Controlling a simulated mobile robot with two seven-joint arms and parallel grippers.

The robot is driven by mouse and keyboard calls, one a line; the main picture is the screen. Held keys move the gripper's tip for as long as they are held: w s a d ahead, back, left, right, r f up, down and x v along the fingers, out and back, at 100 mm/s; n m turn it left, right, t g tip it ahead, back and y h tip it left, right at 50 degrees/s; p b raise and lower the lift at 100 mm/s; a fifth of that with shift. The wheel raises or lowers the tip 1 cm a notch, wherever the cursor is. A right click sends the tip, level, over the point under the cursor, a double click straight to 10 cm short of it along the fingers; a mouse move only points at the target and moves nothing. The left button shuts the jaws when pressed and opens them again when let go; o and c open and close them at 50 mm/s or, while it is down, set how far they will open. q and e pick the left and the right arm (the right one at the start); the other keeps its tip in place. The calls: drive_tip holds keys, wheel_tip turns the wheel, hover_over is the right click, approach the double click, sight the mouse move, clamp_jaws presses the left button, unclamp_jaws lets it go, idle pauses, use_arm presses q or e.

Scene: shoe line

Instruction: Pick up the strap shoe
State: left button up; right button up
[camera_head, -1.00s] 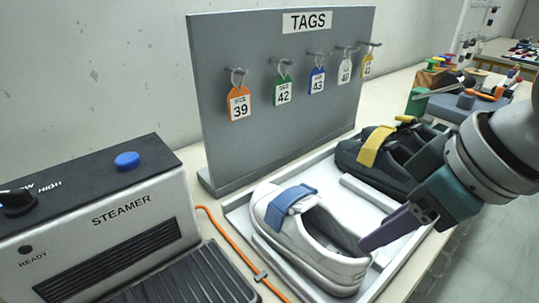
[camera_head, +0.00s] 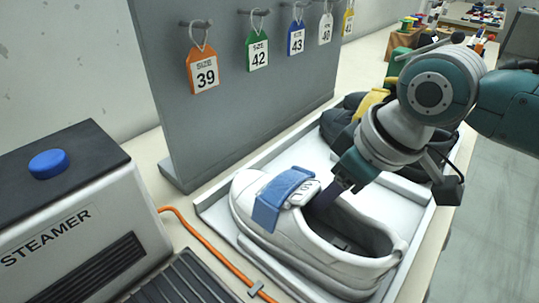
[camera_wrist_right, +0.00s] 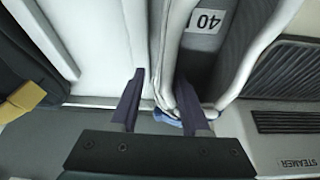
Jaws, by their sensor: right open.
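A white shoe (camera_head: 290,238) with a blue strap (camera_head: 279,200) lies in the tray, its opening facing up. A dark shoe (camera_head: 338,122) with a yellow strap (camera_head: 371,101) lies behind it, partly hidden by my right arm. My right gripper (camera_head: 325,194) is open at the far side of the white shoe's opening. In the right wrist view, the gripper's (camera_wrist_right: 162,88) two purple fingers stand either side of the white shoe's side wall (camera_wrist_right: 172,45). My left gripper is out of view.
The pale tray (camera_head: 215,210) has a raised rim. A grey TAGS board (camera_head: 250,110) with hanging size tags stands behind it. A steamer (camera_head: 80,225) is at the left, with an orange cable (camera_head: 205,245) between it and the tray.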

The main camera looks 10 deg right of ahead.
drive_tip(key=shift+w+a+f, duration=0.15)
drive_tip(key=shift+w+f, duration=0.1)
drive_tip(key=shift+f, duration=0.4)
clamp_jaws()
idle(0.9)
